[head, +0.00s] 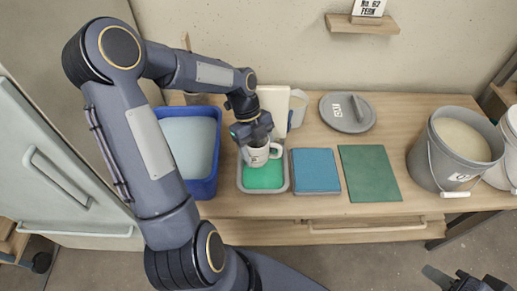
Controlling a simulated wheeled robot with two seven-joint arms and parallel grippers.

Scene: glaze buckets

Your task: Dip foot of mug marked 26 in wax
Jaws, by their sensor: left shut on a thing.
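A white mug (258,156) with dark marking hangs in my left gripper (256,140), which is shut on it. The marking is too small to read. The mug is above the back part of a shallow grey tray (241,185) holding bright green wax (264,177). The mug's foot is close to the wax; I cannot tell if it touches. My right gripper (466,282) shows only in part at the bottom right corner, away from the table, and its jaws are unclear.
A blue tub (212,184) stands left of the tray. A blue sponge-like pad (315,170) and a green mat (368,173) lie to the right. A grey lid (347,112), a white upright block (273,105) and a pale vessel (298,108) stand behind. A grey bucket (433,170) stands at right.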

